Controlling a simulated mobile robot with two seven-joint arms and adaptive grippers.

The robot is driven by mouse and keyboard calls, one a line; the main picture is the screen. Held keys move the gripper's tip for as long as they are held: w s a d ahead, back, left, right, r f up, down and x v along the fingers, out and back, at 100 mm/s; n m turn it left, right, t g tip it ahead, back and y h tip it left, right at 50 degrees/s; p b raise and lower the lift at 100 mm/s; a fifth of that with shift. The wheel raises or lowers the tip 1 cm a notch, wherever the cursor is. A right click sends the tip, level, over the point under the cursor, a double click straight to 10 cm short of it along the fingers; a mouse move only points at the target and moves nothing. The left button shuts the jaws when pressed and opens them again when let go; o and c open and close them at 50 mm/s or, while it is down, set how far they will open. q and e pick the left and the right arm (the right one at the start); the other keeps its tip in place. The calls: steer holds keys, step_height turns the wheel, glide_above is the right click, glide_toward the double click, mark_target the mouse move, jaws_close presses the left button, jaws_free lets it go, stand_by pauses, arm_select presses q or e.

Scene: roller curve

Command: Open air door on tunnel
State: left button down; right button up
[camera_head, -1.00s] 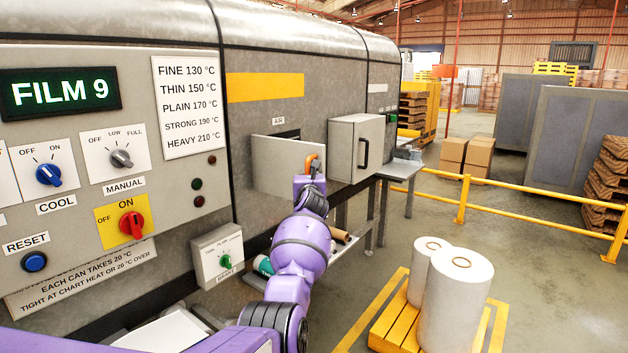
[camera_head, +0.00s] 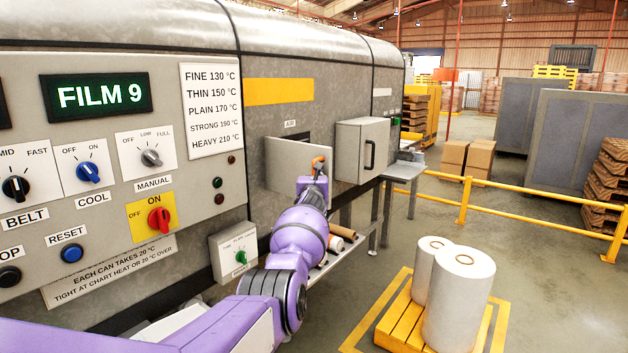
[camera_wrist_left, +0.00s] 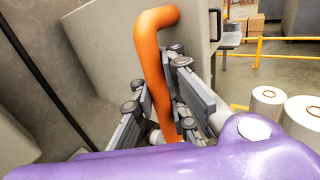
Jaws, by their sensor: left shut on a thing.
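The air door (camera_head: 290,170) is a flat grey panel below the AIR label on the tunnel (camera_head: 275,60). It stands ajar, swung out from the tunnel wall, with a dark opening (camera_head: 297,137) showing above it. An orange bent handle (camera_head: 318,162) is at the door's right side. My left gripper (camera_head: 317,178) is at this handle. In the left wrist view the orange handle (camera_wrist_left: 152,80) runs between the fingers of the left gripper (camera_wrist_left: 160,108), which is shut on it, and the grey door (camera_wrist_left: 105,45) is behind. My right gripper is not in view.
A grey box with a black handle (camera_head: 361,150) juts from the tunnel right of the door. A small dial box (camera_head: 233,254) is below left. A side table (camera_head: 402,171) and a yellow pallet with white rolls (camera_head: 458,300) stand right. Floor beyond is open up to yellow rails.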

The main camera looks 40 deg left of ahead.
arm_select(q)
steer(key=shift+w+d+f, duration=0.3)
steer(key=shift+d+f, duration=0.05)
steer(key=shift+d, duration=0.15)
steer(key=c, duration=2.2)
jaws_free()
steer(key=o, duration=0.5)
steer(key=shift+d+r, duration=0.25)
steer(key=shift+d, duration=0.15)
steer(key=shift+s+a, duration=0.2)
steer(key=shift+a, duration=0.2)
steer(key=shift+s+r, duration=0.1)
steer(key=shift+s, duration=0.35)
steer(key=v, duration=1.1)
steer(key=shift+w+d, duration=0.15)
steer(key=shift+d, duration=0.4)
